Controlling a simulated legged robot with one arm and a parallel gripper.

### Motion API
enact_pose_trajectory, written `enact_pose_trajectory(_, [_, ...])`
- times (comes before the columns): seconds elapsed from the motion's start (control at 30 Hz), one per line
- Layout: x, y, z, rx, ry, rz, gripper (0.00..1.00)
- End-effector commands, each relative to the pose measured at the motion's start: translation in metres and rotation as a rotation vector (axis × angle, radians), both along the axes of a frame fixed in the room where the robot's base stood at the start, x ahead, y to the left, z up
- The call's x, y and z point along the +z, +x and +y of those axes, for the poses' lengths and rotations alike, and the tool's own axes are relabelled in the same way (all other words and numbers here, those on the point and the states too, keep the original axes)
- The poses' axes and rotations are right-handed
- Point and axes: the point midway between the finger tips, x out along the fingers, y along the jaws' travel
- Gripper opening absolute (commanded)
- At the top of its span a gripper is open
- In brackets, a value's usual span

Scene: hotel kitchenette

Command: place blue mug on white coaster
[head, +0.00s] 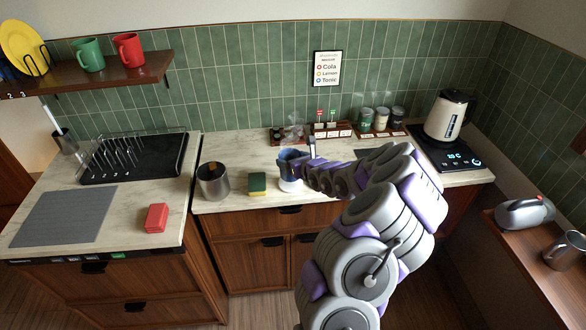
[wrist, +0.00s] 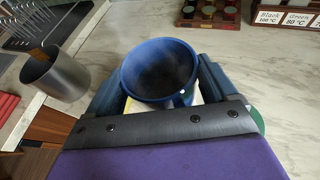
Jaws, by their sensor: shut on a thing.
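The blue mug (wrist: 160,72) is upright and empty-looking between the two fingers of my gripper (wrist: 163,85), which is shut on it. In the head view the mug (head: 290,156) is at the counter's front part, right of the sponge, with my gripper (head: 299,166) reaching it from the right. A white patch (head: 289,186), probably the white coaster, shows directly below the mug. A pale edge also shows under the mug in the wrist view. I cannot tell whether the mug touches it.
A green-and-yellow sponge (head: 257,184) and a metal canister (head: 213,181) stand close left of the mug. Racks with small jars (head: 366,119) and a kettle (head: 449,116) are behind and right. Bare counter (head: 235,151) lies behind the sponge.

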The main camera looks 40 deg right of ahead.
Motion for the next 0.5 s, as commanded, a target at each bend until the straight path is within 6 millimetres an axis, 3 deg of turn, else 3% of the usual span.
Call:
enact_pose_trajectory(0.3, [-0.032,0.0,-0.001,0.0,-0.001,0.002,0.05])
enact_pose_trajectory(0.5, [-0.034,0.0,-0.001,-0.002,-0.002,-0.003,0.05])
